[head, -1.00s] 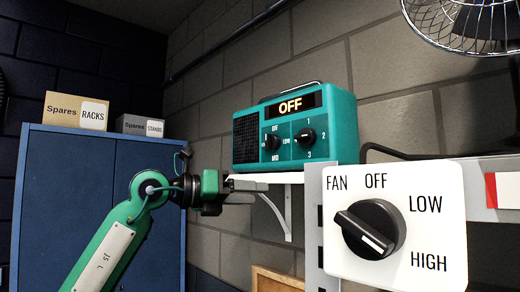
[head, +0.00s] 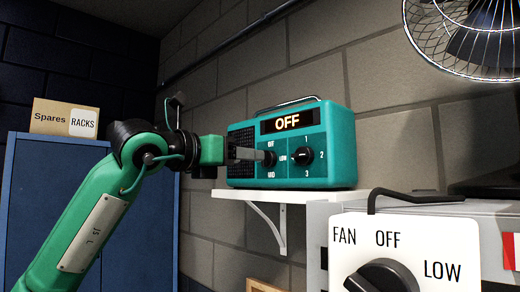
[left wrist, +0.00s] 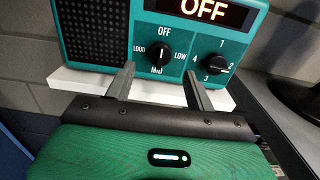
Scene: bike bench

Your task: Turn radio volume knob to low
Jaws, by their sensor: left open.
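The teal radio (head: 342,165) stands on a white wall shelf, and its display reads OFF. Its left knob (head: 270,159), ringed by OFF, LOW, MID and LOUD, shows in the left wrist view (left wrist: 160,53) with its ridge upright, in line with OFF and MID. My left gripper (head: 258,156) is in front of this knob. In the left wrist view its open fingers (left wrist: 157,68) lie on either side of the knob, just below it in the picture. Contact cannot be told. My right gripper is out of view.
A second radio knob (head: 302,156), numbered 1 to 4, sits just right of the first. The white shelf (head: 235,194) is under the radio. A fan panel (head: 440,240) with a big knob is at lower right, below a wire fan (head: 480,40). A blue cabinet (head: 50,160) stands left.

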